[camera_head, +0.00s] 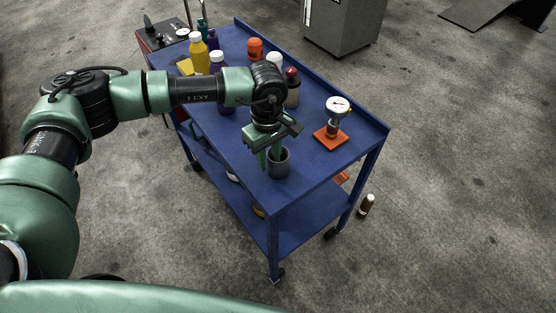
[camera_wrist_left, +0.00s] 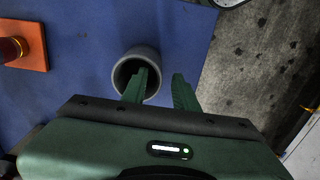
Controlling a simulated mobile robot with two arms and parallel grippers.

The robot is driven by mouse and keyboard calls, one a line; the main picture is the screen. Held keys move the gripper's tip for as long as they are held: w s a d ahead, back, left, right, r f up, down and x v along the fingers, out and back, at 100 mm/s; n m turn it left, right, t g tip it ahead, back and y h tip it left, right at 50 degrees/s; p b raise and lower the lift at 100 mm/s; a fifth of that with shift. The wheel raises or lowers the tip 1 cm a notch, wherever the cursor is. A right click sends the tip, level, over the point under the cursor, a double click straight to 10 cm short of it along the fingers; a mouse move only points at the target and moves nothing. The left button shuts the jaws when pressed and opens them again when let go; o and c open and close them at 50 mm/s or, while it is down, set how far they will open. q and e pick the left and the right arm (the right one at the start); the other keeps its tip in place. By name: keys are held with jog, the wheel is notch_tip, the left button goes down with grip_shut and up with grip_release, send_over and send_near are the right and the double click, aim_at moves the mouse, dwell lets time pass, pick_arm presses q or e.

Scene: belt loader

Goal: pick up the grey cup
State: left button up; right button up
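The grey cup (camera_head: 281,168) stands upright on the blue cart's top shelf, near the front corner. In the left wrist view the cup (camera_wrist_left: 133,62) shows its round, empty-looking mouth. My left gripper (camera_head: 268,162) points down at the cup and partly covers it. In the wrist view its green fingers (camera_wrist_left: 163,82) are apart. One finger overlaps the cup's mouth, and the other is outside the rim to the right. I cannot tell whether the first finger reaches inside the cup. My right gripper is not in view.
A pressure gauge (camera_head: 338,106) stands on an orange base (camera_head: 331,137) right of the cup. Several bottles, including a yellow one (camera_head: 199,56) and an orange-capped container (camera_head: 255,48), stand farther back. The blue cart (camera_head: 320,178) has a raised edge along its right side.

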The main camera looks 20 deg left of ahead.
aim_at(271, 174)
pick_arm(q)
jog(key=shift+d+f+p, duration=0.15)
jog(key=shift+f+p, duration=0.3)
jog(key=shift+f, duration=1.35)
grip_shut()
jog(key=shift+r, duration=0.1)
